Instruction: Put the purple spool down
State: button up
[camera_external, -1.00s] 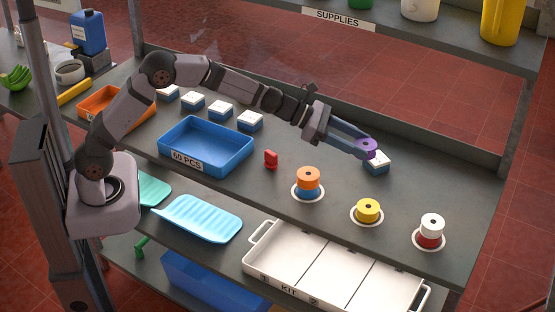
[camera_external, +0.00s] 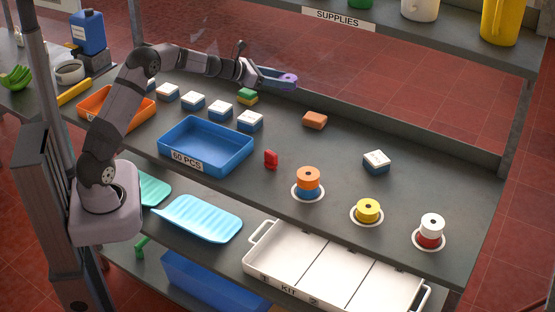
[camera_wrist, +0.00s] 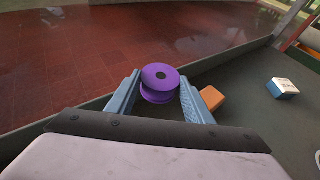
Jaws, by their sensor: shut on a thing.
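The purple spool (camera_wrist: 160,83) is held between the two blue fingers of my gripper (camera_wrist: 158,92) in the wrist view. In the external view my gripper (camera_external: 283,80) is shut on the purple spool (camera_external: 289,79), in the air over the far edge of the bench. The spool is upright and apart from the surface. Part of it is hidden by the fingers. Three white saucers stand at the front right: one bears an orange spool (camera_external: 308,175) on a blue one, one a yellow spool (camera_external: 367,208), one a white spool (camera_external: 432,223) on a red one.
A brown-orange block (camera_external: 315,120) and a white-topped box (camera_external: 376,161) lie on the bench (camera_external: 335,148). A blue tray (camera_external: 207,163), an orange tray (camera_external: 92,113), several small boxes, a red item (camera_external: 270,158) and a white kit tray (camera_external: 320,255) are around. A raised back edge runs behind.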

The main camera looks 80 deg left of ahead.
jog(key=s+a, duration=0.3)
jog(key=a, duration=0.1)
notch_tip(320, 180, up, 2)
jog(key=m+h, duration=0.4)
send_over(275, 113)
jog(key=shift+f+p, duration=0.5)
jog(key=shift+f, duration=4.3)
jog(key=shift+f, duration=0.15)
jog(key=shift+f, duration=0.1)
jog(key=o, duration=1.2)
jog(key=shift+c, duration=0.2)
